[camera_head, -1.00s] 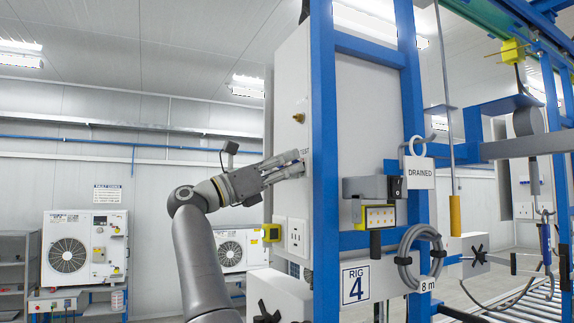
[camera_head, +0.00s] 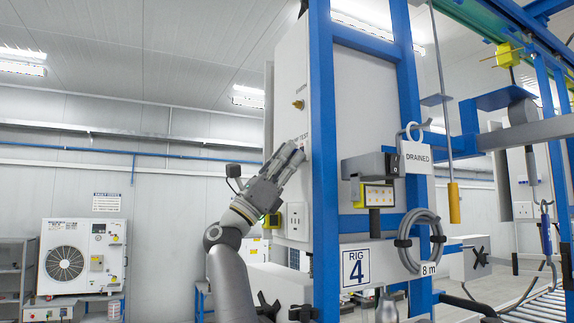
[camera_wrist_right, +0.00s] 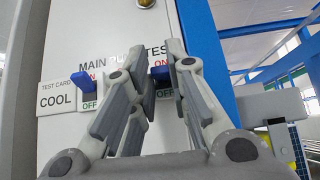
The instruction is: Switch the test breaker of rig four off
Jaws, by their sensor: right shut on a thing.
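Rig four's tall pale cabinet (camera_head: 294,90) stands behind a blue frame. My right gripper (camera_head: 298,151) reaches up from below to its front, at the TEST label. In the right wrist view, my right gripper (camera_wrist_right: 162,62) is at the test breaker (camera_wrist_right: 171,76), its fingers shut on the breaker's blue lever. The fingers hide part of the lever, so its exact position is unclear. The main pump breaker (camera_wrist_right: 107,80) with its own blue lever is just left, behind the left finger. My left gripper is not in view.
A COOL test card (camera_wrist_right: 58,98) is left of the breakers. A brass knob (camera_head: 298,104) is above them, a white socket (camera_head: 297,220) below. A DRAINED tag (camera_head: 416,156), yellow-faced box (camera_head: 376,195) and coiled hose (camera_head: 420,243) hang on the frame to the right.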

